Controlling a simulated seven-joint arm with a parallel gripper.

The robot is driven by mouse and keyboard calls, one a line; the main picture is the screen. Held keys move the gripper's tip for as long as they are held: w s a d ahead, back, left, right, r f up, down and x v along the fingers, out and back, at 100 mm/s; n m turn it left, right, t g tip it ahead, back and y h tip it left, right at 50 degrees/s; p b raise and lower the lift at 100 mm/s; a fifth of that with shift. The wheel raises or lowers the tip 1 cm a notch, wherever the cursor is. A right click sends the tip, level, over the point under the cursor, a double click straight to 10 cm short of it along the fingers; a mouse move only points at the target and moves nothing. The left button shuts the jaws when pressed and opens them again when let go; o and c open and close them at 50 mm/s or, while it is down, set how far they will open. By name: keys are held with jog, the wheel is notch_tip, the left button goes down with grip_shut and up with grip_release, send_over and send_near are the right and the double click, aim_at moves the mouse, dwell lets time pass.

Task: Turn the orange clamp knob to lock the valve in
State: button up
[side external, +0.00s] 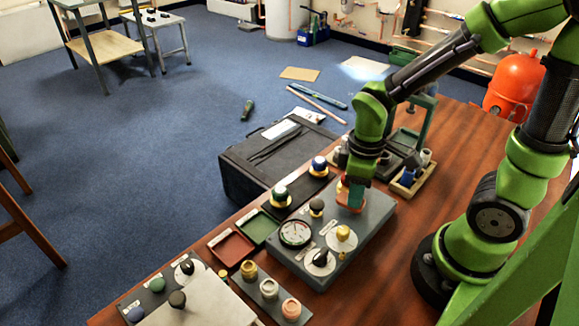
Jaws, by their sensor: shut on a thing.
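The orange clamp knob (341,194) shows as an orange patch at the back right of the grey panel box (372,222). My gripper (352,202) points down over it and is shut on it. The fingers hide much of the knob, so its turn angle cannot be told. A dark-topped fitting with a brass base (316,208) stands on the box just left of my gripper. I cannot tell which fitting is the valve.
The box also carries a round gauge (295,233), a brass knob (343,233) and a black knob (320,258). Red (231,262) and green (258,241) trays lie to the left. A wooden tray (411,185) sits behind. Bare table lies right of the box.

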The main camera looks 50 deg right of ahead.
jog(key=m, duration=0.5)
jog(key=shift+m, duration=0.3)
jog(key=m, duration=0.5)
jog(key=shift+m, duration=0.4)
jog(key=o, duration=1.1)
jog(key=shift+c, duration=0.2)
notch_tip(320, 180, up, 17)
